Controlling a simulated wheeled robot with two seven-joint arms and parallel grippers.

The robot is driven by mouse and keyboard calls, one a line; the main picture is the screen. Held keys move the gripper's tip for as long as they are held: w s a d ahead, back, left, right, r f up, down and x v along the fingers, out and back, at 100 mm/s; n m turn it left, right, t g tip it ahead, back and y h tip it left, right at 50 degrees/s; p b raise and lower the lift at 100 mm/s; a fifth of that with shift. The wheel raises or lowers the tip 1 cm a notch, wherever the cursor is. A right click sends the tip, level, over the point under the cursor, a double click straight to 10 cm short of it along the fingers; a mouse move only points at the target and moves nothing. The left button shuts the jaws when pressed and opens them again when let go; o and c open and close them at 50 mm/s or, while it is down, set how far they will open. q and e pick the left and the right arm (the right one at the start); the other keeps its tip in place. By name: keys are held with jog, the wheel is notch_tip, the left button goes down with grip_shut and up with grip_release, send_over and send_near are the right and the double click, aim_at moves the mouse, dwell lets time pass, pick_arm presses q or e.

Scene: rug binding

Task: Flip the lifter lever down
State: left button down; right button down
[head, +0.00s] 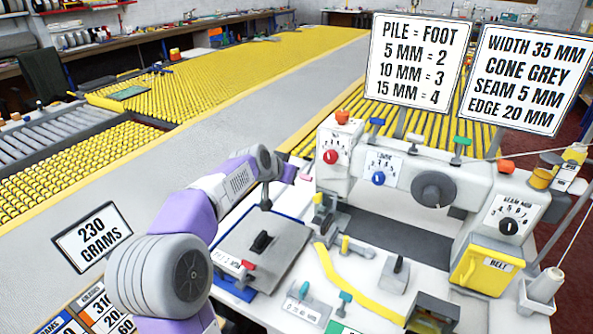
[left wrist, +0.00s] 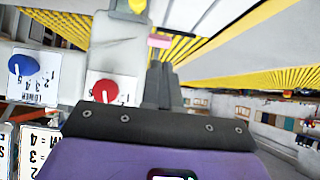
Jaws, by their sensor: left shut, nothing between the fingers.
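The sewing machine (head: 385,165) stands at the right. A small pink-tipped lever (head: 306,173), which looks like the lifter lever, sticks out at the left side of its head, left of the red dial. In the left wrist view, which is upside down, the pink tip (left wrist: 160,41) shows just beyond the finger ends. My left gripper (left wrist: 162,80) is shut and empty, with its dark fingers close to the lever; I cannot tell if they touch. In the head view my own arm hides much of this gripper. My right gripper is not in view.
The red dial (head: 331,156) and blue dial (head: 378,178) sit close by on the machine's face. A grey plate with a black handle (head: 262,241) lies below my left arm. A yellow strip (head: 345,280) curves over the white table. Yellow roller beds (head: 220,70) fill the back.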

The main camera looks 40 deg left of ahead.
pick_arm(q)
jog(key=v, duration=0.4)
jog(key=shift+s+d+f, duration=0.15)
jog(key=shift+s+f, duration=0.05)
jog(key=shift+s, duration=0.4)
